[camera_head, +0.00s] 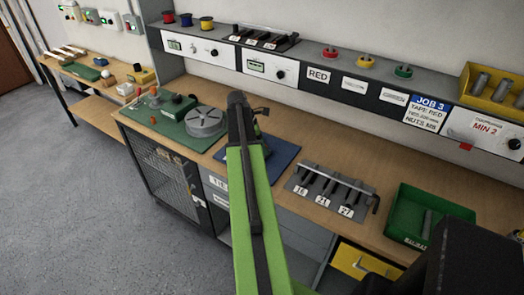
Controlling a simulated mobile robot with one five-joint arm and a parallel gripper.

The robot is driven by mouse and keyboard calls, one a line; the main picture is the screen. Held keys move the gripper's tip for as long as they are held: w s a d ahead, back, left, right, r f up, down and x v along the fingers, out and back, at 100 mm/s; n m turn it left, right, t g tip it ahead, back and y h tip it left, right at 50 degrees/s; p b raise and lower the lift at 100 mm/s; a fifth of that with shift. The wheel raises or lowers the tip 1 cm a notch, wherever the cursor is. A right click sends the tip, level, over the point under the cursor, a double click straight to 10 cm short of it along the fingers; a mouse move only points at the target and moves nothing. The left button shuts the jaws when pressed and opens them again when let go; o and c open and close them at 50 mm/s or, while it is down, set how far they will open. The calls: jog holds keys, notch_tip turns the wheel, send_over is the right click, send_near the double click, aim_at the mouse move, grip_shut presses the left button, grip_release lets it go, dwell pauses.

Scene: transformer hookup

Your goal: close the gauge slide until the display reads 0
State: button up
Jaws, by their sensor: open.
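My green and black arm reaches up from the bottom edge across the middle of the bench, its visible end above the blue mat (283,153). My gripper's jaws cannot be made out. A small dark shape (260,112) shows just right of the arm's end; I cannot tell whether it is part of my wrist or a thing on the mat. Two small green-grey displays are set in white panels on the shelf front: one at left (175,44), one nearer the middle (257,66). Their digits are too small to read. No gauge slide can be picked out; the arm hides part of the mat.
A grey round fixture (205,122) stands on a green mat left of the arm. A numbered rack with dark tools (328,186) and a green bin (402,213) are to the right. The overhanging shelf (306,62) runs behind. Floor (90,200) is clear at left.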

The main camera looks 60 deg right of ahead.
jog(key=shift+r, duration=0.1)
grip_shut()
jog(key=shift+w, duration=0.1)
dwell(1.2)
